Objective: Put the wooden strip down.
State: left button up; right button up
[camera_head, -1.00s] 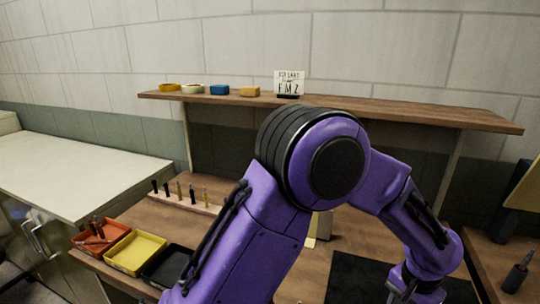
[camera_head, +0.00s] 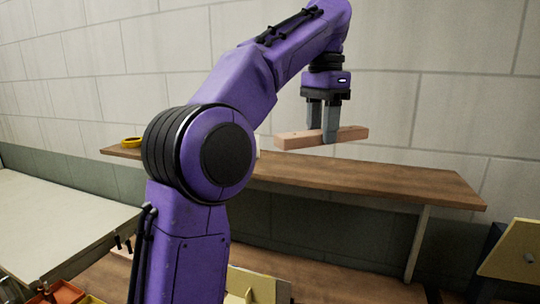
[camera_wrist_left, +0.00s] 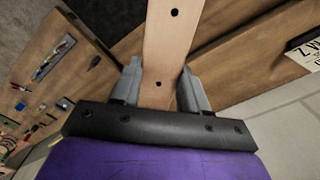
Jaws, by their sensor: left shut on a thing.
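The wooden strip (camera_head: 300,140) is a pale, long block with dark holes, which show in the left wrist view (camera_wrist_left: 172,50). My left gripper (camera_head: 330,138) points down and is shut on the strip near its middle. In the head view the strip appears above the wooden shelf (camera_head: 390,183), against the wall, roughly level. In the left wrist view the strip runs between the two grey fingers (camera_wrist_left: 160,88). My right gripper is not in view.
A yellow ring-shaped item (camera_head: 131,142) sits at the shelf's left end. My left arm hides much of the shelf's left half. The shelf's right half looks clear. A white-topped counter (camera_head: 60,225) stands at left, and a tan panel (camera_head: 515,252) at right.

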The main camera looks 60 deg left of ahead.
pick_arm(q)
jog(key=shift+s+a+r, duration=0.1)
jog(key=shift+s+a, duration=0.05)
jog(key=shift+s, duration=0.05)
jog(key=shift+r, duration=0.1)
jog(key=w+p, duration=0.2)
jog(key=p, duration=0.1)
jog(key=shift+w+a+f+p, duration=0.2)
jog(key=shift+w+f+p, duration=0.1)
jog(key=shift+w+f, duration=0.3)
jog(key=shift+w+a+f+p, duration=0.25)
jog(key=shift+w+f, duration=0.1)
jog(key=shift+w, duration=0.3)
send_over(346, 181)
jog(key=f, duration=0.7)
jog(key=shift+s, duration=0.35)
jog(key=shift+w+f, duration=0.25)
jog(key=shift+f, duration=0.05)
jog(key=shift+w+a+f, duration=0.1)
jog(key=shift+w+f, duration=0.1)
jog(key=shift+f, duration=1.65)
jog(key=o, duration=1.1)
jog(key=shift+f, duration=0.1)
